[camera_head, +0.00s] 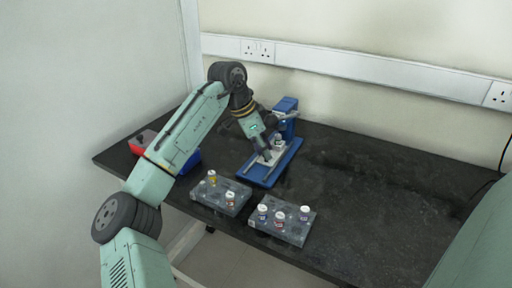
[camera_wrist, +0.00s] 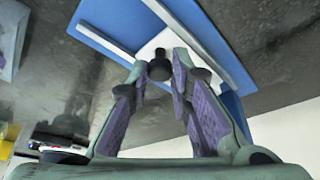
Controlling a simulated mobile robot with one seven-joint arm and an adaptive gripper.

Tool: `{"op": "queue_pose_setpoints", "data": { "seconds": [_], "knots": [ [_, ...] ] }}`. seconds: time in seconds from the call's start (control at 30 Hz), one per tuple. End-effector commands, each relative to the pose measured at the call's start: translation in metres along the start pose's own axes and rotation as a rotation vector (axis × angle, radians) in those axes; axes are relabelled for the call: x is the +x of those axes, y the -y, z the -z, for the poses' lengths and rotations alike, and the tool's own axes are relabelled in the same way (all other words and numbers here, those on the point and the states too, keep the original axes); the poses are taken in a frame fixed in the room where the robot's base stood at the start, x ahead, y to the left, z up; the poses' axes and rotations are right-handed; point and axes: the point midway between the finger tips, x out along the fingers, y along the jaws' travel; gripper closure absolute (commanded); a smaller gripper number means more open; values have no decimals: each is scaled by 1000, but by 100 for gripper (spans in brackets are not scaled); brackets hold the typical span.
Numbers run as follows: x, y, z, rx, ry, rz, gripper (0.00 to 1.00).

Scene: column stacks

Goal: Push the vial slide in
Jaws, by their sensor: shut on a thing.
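The blue press-like device (camera_head: 258,174) stands near the back of the dark table, with a flat base and an upright column (camera_head: 287,108). Its white slide (camera_head: 274,155) sits between the rails of the base and carries a vial (camera_head: 278,141) with a pale cap. My gripper (camera_head: 266,158) reaches down at the near end of the slide. In the wrist view, my gripper's purple-padded fingers (camera_wrist: 161,72) are closed around a black knob (camera_wrist: 158,65) at the edge of the white slide (camera_wrist: 178,42). The vial is not clearly visible in the wrist view.
Two grey racks, a left one (camera_head: 211,199) and a right one (camera_head: 290,235), stand in front of the device and hold several capped vials. A red bin (camera_head: 143,141) and a blue bin (camera_head: 190,162) are at the left, partly behind my arm. The table's right side is clear.

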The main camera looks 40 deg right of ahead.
Motion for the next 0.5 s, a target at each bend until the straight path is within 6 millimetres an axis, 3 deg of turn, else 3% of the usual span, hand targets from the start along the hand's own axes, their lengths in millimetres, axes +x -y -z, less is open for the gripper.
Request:
{"op": "queue_pose_setpoints", "data": {
  "seconds": [0.03,0.13,0.5],
  "knots": [
    [-5,6,10,-3,-5,-1,100],
    [1,15,17,-2,-3,2,100],
    [6,22,19,-1,-3,9,100]
  ]
}}
